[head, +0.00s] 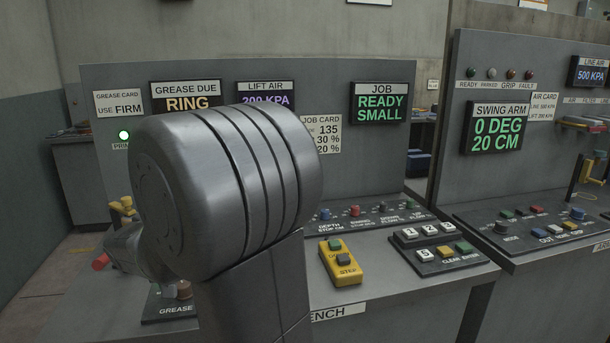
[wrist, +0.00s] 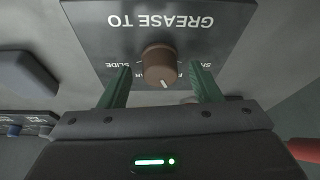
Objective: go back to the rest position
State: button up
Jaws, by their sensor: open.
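My gripper (wrist: 160,70) shows in the wrist view with its two green fingers apart and nothing held between them. A brown knob (wrist: 158,62) with a white pointer mark stands on the dark "GREASE TO" plate (wrist: 105,38), between the fingertips in the picture. Gaps show on both sides of the knob; I cannot tell the height of the fingers over it. In the head view the knob (head: 184,290) shows at the lower left, beside my large grey arm link. That link hides much of the bench's left part, and the fingers are not clear there.
The bench panel carries a "GREASE DUE RING" display (head: 186,95) and a "JOB READY SMALL" display (head: 379,102). A yellow box with buttons (head: 340,264) and a dark keypad (head: 438,248) stand on the bench right of my arm. A second console (head: 530,180) stands at right.

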jog(key=shift+d+n+g+y+p, duration=0.1)
jog(key=shift+n+g+y+p, duration=0.45)
jog(key=shift+n, duration=1.25)
jog(key=shift+w+n+g+y, duration=0.15)
jog(key=shift+n+g+y, duration=0.3)
jog(key=shift+n, duration=1.45)
jog(key=p+v, duration=0.1)
jog(key=v, duration=1.2)
jog(key=shift+d, duration=0.15)
jog(key=shift+d+f, duration=0.1)
jog(key=shift+f, duration=0.05)
